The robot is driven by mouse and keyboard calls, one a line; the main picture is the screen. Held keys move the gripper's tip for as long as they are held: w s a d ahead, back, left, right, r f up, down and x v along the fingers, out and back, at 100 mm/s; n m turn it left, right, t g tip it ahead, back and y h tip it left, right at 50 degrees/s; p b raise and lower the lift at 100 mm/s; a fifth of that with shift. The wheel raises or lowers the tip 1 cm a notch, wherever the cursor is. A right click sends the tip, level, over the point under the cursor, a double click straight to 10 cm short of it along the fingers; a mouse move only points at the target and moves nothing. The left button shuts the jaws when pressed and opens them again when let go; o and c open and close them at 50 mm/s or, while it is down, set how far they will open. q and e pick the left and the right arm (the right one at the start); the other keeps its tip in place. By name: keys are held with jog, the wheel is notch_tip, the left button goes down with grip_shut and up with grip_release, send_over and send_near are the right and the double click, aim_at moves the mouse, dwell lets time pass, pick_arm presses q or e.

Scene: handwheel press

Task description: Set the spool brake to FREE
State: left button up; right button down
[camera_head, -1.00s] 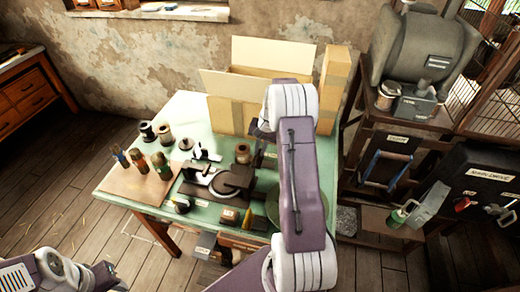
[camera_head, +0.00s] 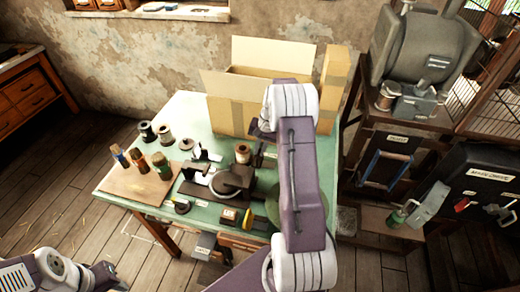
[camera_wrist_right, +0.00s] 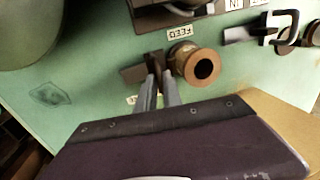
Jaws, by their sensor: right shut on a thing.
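The wire spool (camera_head: 243,153) stands on the green table behind the black press (camera_head: 232,180). In the right wrist view the copper-brown spool (camera_wrist_right: 198,64) shows its round end. A dark brake lever (camera_wrist_right: 153,66) is just left of the spool, beside a FEED label (camera_wrist_right: 180,32). My right gripper (camera_wrist_right: 157,84) is shut on this dark lever, with its two grey fingers close together. In the head view my right arm hides most of that gripper. A second label by the fingers is partly covered and cannot be read. My left gripper is not in view; only part of its arm shows.
A cardboard box (camera_head: 229,116) stands at the table's back. Several brushes or handled tools stand on a wooden board (camera_head: 135,189) at the left. More spools (camera_head: 147,131) sit at the back left. A machine rack (camera_head: 385,190) is at the right.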

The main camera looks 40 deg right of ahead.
jog(key=shift+r, duration=0.1)
jog(key=s+d, duration=0.3)
jog(key=shift+s, duration=0.35)
jog(key=shift+w, duration=0.1)
jog(key=c, duration=1.7)
grip_release()
jog(key=shift+o, duration=1.1)
jog(key=shift+s+d, duration=0.1)
jog(key=shift+s, duration=0.2)
